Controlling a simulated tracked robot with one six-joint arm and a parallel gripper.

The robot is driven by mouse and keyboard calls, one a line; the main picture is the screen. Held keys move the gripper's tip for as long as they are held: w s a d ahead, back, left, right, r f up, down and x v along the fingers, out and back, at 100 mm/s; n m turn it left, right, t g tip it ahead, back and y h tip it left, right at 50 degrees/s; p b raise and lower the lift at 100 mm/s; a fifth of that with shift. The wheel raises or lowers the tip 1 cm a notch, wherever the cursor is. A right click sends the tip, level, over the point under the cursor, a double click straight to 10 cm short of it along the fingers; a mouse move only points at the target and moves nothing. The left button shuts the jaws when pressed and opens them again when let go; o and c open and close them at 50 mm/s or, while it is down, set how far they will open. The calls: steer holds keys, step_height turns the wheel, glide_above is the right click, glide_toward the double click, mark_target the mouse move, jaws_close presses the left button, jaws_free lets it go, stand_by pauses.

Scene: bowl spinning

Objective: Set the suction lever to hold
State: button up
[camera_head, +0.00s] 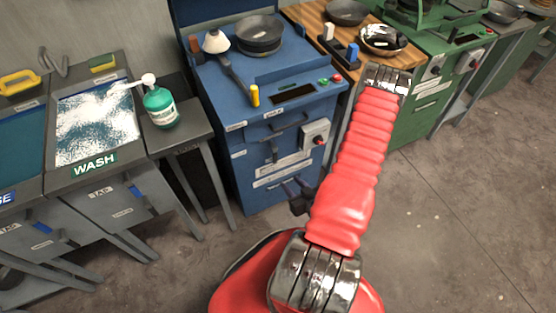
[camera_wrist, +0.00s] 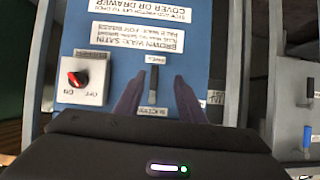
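The suction lever (camera_wrist: 154,84) is a slim dark upright bar on the blue cabinet front, and it also shows in the head view (camera_head: 273,150). The wrist view is upside down. A small label reading SUCTION (camera_wrist: 152,111) lies at one end of the lever, and another small label (camera_wrist: 163,60), too small to read surely, lies at the other. My gripper (camera_wrist: 159,80) is open. Its two dark fingers appear on either side of the lever, with no contact visible. In the head view my gripper (camera_head: 298,190) is low in front of the cabinet, partly hidden by my red arm.
A white switch box (camera_wrist: 82,82) with a red knob and ON/OFF marks sits beside the lever. The blue cabinet (camera_head: 240,110) carries pans on top. The wash sink (camera_head: 95,130) stands left and the green machine (camera_head: 420,100) right. Floor at right is clear.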

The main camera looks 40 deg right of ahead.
mark_target(276, 158)
steer(key=shift+w+d+r+t+h, duration=0.1)
steer(key=shift+w+d+r+t, duration=0.1)
steer(key=shift+r, duration=0.2)
steer(key=shift+w+d+r+t+h, duration=0.1)
steer(key=shift+w+d+r+t, duration=0.1)
steer(key=shift+r, duration=0.25)
steer(key=shift+w+d+r+t+h, duration=0.1)
steer(key=shift+r+t, duration=0.1)
steer(key=shift+r, duration=0.2)
steer(key=shift+w+f, duration=0.1)
steer(key=shift+w, duration=0.05)
steer(key=x, duration=1.3)
steer(key=shift+w+d+f, duration=0.1)
steer(key=shift+w, duration=0.15)
steer(key=shift+c, duration=0.6)
jaws_close()
